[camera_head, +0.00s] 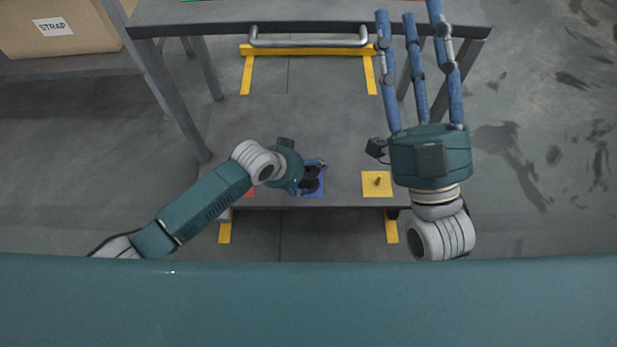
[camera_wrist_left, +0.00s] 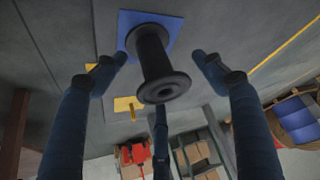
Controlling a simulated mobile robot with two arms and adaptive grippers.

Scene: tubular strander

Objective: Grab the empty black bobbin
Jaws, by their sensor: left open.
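The black bobbin (camera_wrist_left: 154,62) stands on a blue square (camera_wrist_left: 132,20) in the left wrist view. In the head view the bobbin (camera_head: 310,183) is partly hidden by my left gripper (camera_head: 314,174). My left gripper is open, with its blue fingers spread around the bobbin. No clear finger contact shows. My right gripper (camera_head: 409,14) is raised at the right, with its fingers apart and nothing between them.
The grey low table (camera_head: 290,125) carries a yellow square (camera_head: 370,190) with a small peg, and a red square (camera_head: 250,193) partly behind my left arm. A higher grey table (camera_head: 300,12) stands beyond. A cardboard box (camera_head: 60,30) sits at the upper left.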

